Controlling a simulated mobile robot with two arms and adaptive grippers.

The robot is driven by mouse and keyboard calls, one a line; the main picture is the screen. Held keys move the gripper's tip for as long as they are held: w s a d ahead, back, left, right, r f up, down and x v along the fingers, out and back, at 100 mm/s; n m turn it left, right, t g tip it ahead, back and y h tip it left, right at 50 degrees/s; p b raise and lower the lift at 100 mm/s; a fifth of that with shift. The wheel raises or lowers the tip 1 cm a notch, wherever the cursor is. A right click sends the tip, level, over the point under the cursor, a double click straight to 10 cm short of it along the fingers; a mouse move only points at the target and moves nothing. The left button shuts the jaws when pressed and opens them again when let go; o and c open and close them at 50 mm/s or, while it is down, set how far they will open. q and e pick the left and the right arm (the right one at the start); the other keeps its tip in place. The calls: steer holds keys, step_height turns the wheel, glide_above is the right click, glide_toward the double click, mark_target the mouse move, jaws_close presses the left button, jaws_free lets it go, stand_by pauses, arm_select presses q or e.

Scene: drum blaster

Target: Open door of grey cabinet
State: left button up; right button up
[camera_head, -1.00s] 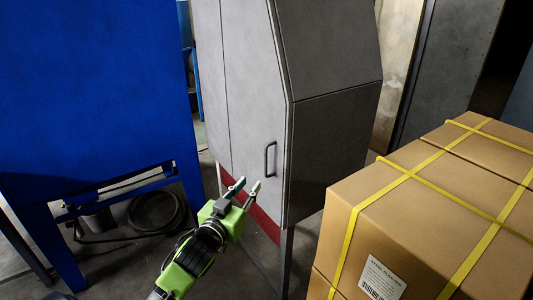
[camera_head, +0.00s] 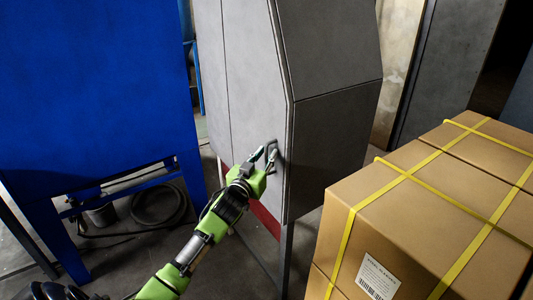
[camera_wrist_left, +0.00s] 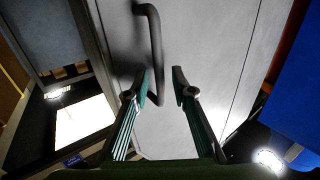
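The grey cabinet (camera_head: 330,130) stands in the middle of the head view, its door (camera_head: 255,85) looking closed. A dark bar handle (camera_head: 271,143) is on the door near its right edge. My left gripper (camera_head: 264,156) is at the handle, its fingers apart. In the left wrist view the handle (camera_wrist_left: 155,40) runs down towards the open fingers (camera_wrist_left: 164,82), and its lower end shows in the gap between them. I cannot tell whether a finger touches it. My right gripper is not in view.
A strapped cardboard box stack (camera_head: 440,200) stands close on the right. A large blue machine (camera_head: 90,90) stands on the left, with a coiled hose (camera_head: 160,208) on the floor beneath it. Some floor is bare between the machine and the cabinet.

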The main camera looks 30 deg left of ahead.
arm_select(q)
steer(key=shift+w, duration=0.25)
jaws_close()
steer(key=shift+s+a, duration=0.1)
steer(key=shift+a, duration=0.05)
